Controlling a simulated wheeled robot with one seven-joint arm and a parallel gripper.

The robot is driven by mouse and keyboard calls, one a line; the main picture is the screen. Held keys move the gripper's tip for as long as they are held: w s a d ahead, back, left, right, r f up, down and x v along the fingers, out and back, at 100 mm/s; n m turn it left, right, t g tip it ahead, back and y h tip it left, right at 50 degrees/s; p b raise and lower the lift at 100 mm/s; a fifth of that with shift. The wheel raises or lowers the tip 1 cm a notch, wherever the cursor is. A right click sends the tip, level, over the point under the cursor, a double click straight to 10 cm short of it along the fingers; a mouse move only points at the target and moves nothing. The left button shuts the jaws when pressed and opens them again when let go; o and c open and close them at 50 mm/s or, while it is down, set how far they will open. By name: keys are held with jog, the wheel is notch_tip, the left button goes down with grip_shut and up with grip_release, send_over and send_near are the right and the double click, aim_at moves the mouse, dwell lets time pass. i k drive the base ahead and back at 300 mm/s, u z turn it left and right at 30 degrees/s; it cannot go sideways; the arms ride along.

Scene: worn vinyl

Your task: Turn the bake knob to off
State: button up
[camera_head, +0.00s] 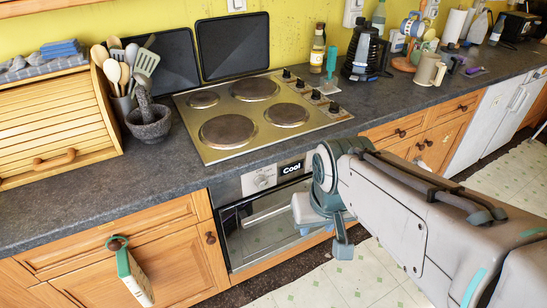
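The oven (262,238) is built in below the counter, with a dark glass door that looks closed. A round light knob (262,181) sits on its control panel, left of a black label reading "Cool" (291,169). Any marking that names this knob bake, and its pointer angle, are too small to read. My arm comes in from the right and covers the right part of the oven front. My gripper (325,212) is in front of the oven door, below and right of the knob and apart from it.
A steel cooktop (275,112) with several black knobs along its right side lies above the oven. A mortar (149,122) and wooden bread box (55,125) stand left. A green-and-white item (133,272) hangs from the left cupboard. Floor is free before the oven.

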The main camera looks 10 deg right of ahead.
aim_at(261, 181)
jog(key=u, duration=0.75)
jog(key=i, duration=0.7)
jog(key=u, duration=0.6)
jog(key=k, duration=0.7)
jog(key=z, duration=1.25)
jog(key=i, duration=0.5)
jog(key=u, duration=0.05)
